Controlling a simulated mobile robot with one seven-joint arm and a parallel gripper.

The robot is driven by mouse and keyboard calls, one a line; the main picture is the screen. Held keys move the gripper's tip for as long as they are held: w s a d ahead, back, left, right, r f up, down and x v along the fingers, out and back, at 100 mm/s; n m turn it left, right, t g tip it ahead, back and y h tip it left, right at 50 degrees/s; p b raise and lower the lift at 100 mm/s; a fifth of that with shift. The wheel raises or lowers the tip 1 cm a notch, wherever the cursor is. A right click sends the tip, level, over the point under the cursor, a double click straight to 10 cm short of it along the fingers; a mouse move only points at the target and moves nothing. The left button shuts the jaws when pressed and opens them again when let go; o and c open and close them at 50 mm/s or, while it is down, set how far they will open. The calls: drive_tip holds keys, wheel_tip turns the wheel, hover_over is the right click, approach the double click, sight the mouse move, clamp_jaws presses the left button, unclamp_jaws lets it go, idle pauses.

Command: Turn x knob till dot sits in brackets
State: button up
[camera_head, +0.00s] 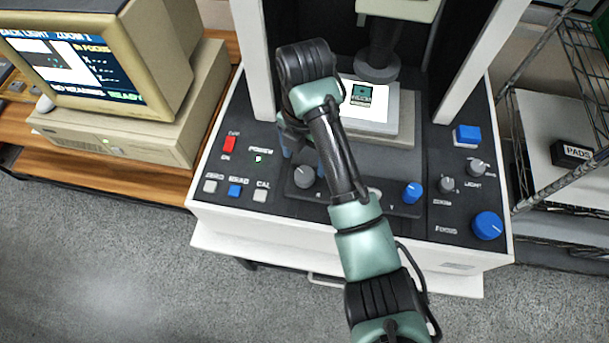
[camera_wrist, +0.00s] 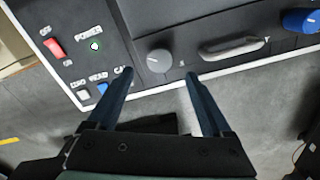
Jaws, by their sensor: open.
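The x knob (camera_head: 304,176) is a round grey dial on the dark front panel, with a light mark on its face. In the wrist view the x knob (camera_wrist: 160,62) lies between and just beyond my fingertips. My gripper (camera_wrist: 160,73) is open and empty, its two blue fingers spread on either side of the knob without visible contact. In the head view my arm partly hides the gripper (camera_head: 300,155). The monitor (camera_head: 85,62) shows text such as "IN FOCUS" and "READY"; I cannot make out the dot or brackets.
A blue Y knob (camera_head: 412,192) is right of my arm. A red switch (camera_head: 230,144) and small buttons, one blue (camera_head: 235,190), sit left. A large blue focus knob (camera_head: 487,225) is at right. The stage (camera_head: 378,108) carries a small teal part behind my arm.

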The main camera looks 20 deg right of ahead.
sight(305, 173)
wheel_tip(305, 173, down, 7)
drive_tip(key=shift+r+p, duration=0.2)
drive_tip(key=shift+p, duration=0.25)
clamp_jaws()
drive_tip(key=shift+m, duration=0.3)
drive_tip(key=m+p, duration=0.3)
drive_tip(key=m, duration=0.1)
drive_tip(key=shift+r+m, duration=0.15)
drive_tip(key=shift+m, duration=0.15)
drive_tip(key=m+p, duration=0.2)
drive_tip(key=m, duration=0.4)
idle(0.5)
